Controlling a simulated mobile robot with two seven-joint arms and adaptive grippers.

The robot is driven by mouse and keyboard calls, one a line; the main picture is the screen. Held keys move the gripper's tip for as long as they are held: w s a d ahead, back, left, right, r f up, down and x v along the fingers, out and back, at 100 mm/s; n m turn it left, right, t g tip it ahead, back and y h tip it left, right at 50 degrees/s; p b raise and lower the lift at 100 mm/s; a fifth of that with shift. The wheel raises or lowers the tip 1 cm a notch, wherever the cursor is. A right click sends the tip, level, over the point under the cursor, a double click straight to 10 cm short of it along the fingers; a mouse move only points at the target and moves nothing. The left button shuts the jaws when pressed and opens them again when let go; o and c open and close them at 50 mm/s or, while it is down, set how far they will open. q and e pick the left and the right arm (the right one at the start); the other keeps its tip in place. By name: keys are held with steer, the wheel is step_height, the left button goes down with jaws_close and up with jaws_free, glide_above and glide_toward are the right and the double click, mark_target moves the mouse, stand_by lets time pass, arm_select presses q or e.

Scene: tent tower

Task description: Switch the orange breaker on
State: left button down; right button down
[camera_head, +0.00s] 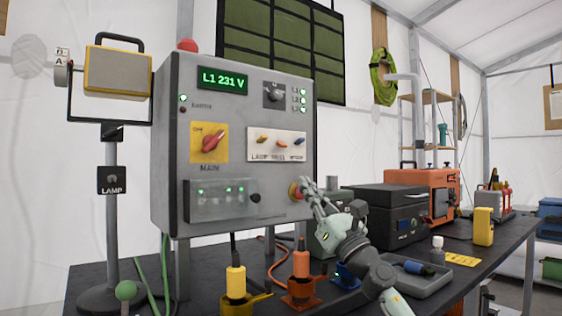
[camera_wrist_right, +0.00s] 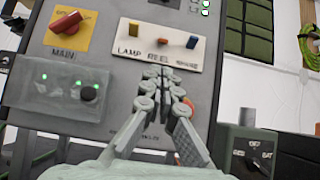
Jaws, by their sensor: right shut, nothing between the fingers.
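The orange breaker (camera_head: 281,143) is the middle one of three small levers on a white plate on the grey cabinet (camera_head: 240,95). It also shows in the right wrist view (camera_wrist_right: 162,37), above the word REEL. I cannot tell for sure whether its lever is up or down. My right gripper (camera_head: 307,184) is shut and empty in front of the cabinet, below and right of the white plate. In the right wrist view its fingertips (camera_wrist_right: 160,74) sit just below the plate, apart from the orange breaker in the picture. My left gripper is not in view.
A yellow breaker (camera_head: 262,139) and a blue breaker (camera_head: 298,143) flank the orange one. A red MAIN rotary switch (camera_head: 213,141) is to the left. A red knob (camera_head: 295,191) is partly hidden behind my right fingers. Plugs and boxes crowd the table below.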

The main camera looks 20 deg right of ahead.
mark_target(282, 144)
steer(key=shift+s, duration=0.1)
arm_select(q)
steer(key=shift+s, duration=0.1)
arm_select(e)
steer(key=shift+r, duration=0.1)
